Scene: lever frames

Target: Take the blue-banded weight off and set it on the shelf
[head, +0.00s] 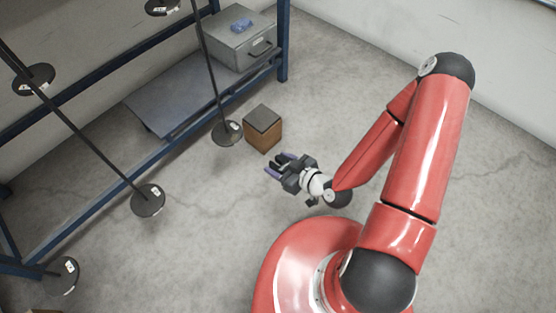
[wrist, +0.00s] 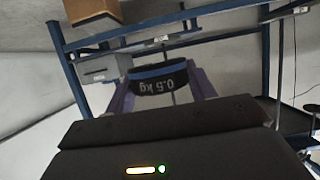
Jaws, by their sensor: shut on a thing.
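My gripper (head: 281,165), with purple fingers, is in the air over the floor, just below and right of the wooden block in the head view. The blue-banded weight (wrist: 161,80) is between the fingers in the wrist view. It is dark with a blue band and an upside-down "0.5 kg" label, and the gripper is shut on it. In the head view the fingers and wrist hide most of it. The grey shelf (head: 180,98) is low in the blue rack, up and left of my gripper.
A grey metal box (head: 240,42) with a blue item on top sits at the shelf's right end. A wooden block (head: 263,137) with a dark top stands near my gripper. Lever rods with black discs (head: 148,200) hang in front of the rack. The shelf's left part is bare.

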